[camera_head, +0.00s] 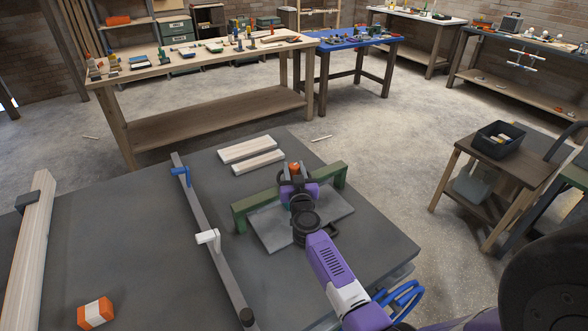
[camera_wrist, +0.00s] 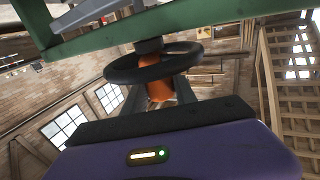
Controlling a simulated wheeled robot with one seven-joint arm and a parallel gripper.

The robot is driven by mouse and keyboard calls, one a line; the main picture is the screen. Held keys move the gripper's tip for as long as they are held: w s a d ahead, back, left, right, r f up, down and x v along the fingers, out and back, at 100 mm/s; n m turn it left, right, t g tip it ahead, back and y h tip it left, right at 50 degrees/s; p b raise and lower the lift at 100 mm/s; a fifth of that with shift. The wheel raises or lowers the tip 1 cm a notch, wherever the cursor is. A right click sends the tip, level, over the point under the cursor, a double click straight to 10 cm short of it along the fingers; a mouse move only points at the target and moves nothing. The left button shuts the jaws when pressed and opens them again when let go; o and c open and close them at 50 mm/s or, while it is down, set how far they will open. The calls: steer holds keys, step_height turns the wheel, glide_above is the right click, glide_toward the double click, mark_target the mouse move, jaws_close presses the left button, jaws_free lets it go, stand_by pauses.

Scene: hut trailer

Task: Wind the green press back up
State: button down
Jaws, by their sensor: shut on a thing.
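The green press (camera_head: 240,216) stands on the dark grey bench, its green beam running over a grey plate (camera_head: 276,236). Its black handwheel (camera_wrist: 120,72) shows in the wrist view below the green beam (camera_wrist: 200,20), with an orange knob (camera_wrist: 160,90) at its hub. The orange knob also shows in the head view (camera_head: 294,167). My gripper (camera_head: 297,183) is at the middle of the beam, shut on the orange knob. The fingertips are partly hidden by the wrist and wheel. How far the screw is wound I cannot tell.
Two pale boards (camera_head: 247,149) lie behind the press. An orange and white block (camera_head: 95,313) sits at the front left. A small side table (camera_head: 480,150) with a dark bin stands at the right.

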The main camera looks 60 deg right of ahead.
steer(key=shift+r, duration=0.2)
steer(key=shift+f+n+t+y, duration=0.1)
steer(key=shift+n+t+y, duration=0.55)
steer(key=shift+t, duration=0.25)
steer(key=n+t+y+b, duration=0.1)
steer(key=b, duration=0.1)
steer(key=n+t+y+b, duration=0.1)
steer(key=y+b, duration=0.1)
steer(key=shift+d+f+n+t, duration=0.1)
steer(key=shift+f+n+t, duration=0.15)
steer(key=shift+f+t, duration=0.05)
steer(key=n+t+y+b, duration=0.2)
steer(key=n+y+b, duration=0.1)
steer(key=b, duration=0.7)
steer(key=shift+y+b, duration=0.35)
steer(key=shift+y, duration=0.3)
steer(key=n+y+b, duration=0.1)
steer(key=b, duration=0.1)
steer(key=n+t+y+b, duration=0.1)
steer(key=y+b, duration=0.1)
steer(key=b, duration=0.1)
steer(key=shift+r, duration=0.2)
steer(key=shift+r+n+y+b, duration=0.2)
steer(key=shift+n+y+b, duration=0.3)
steer(key=c, duration=1)
jaws_free()
steer(key=shift+f, duration=0.1)
